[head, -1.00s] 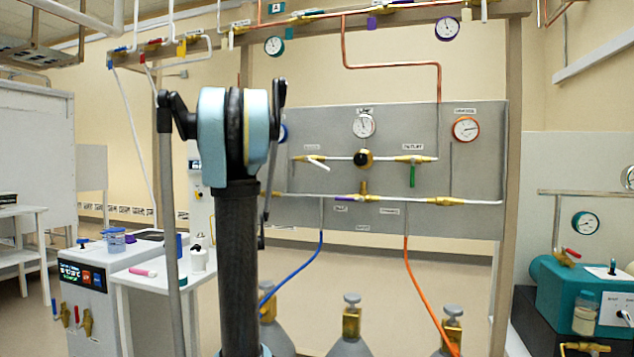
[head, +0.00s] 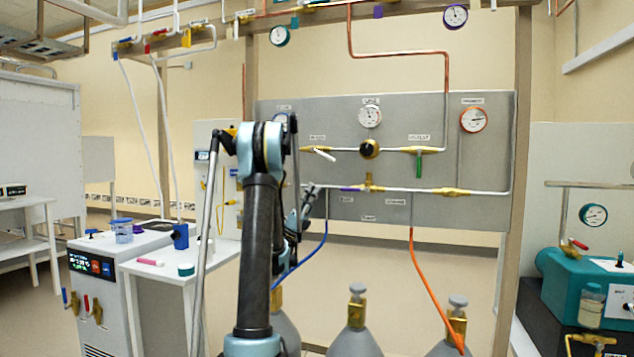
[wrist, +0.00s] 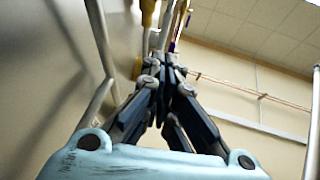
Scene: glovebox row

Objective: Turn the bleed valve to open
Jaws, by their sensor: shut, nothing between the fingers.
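The grey gas panel (head: 480,150) carries several brass valves, and its labels are too small to read, so I cannot tell which is the bleed valve. The upper left valve has a white lever (head: 324,155) tilted down to the right. The upper right valve has a green handle (head: 419,163) hanging down. A purple handle (head: 350,189) lies along the lower pipe. My gripper (head: 309,188) appears in front of the panel's lower left, left of the purple handle. In the wrist view its fingers (wrist: 170,62) are together and empty, with brass fittings (wrist: 149,14) beyond them.
A white pipe (wrist: 101,40) runs close left of my fingers in the wrist view. Gas cylinders (head: 356,335) stand below the panel, with a blue hose (head: 304,259) and an orange hose (head: 426,280). A wooden post (head: 517,150) bounds the panel at right.

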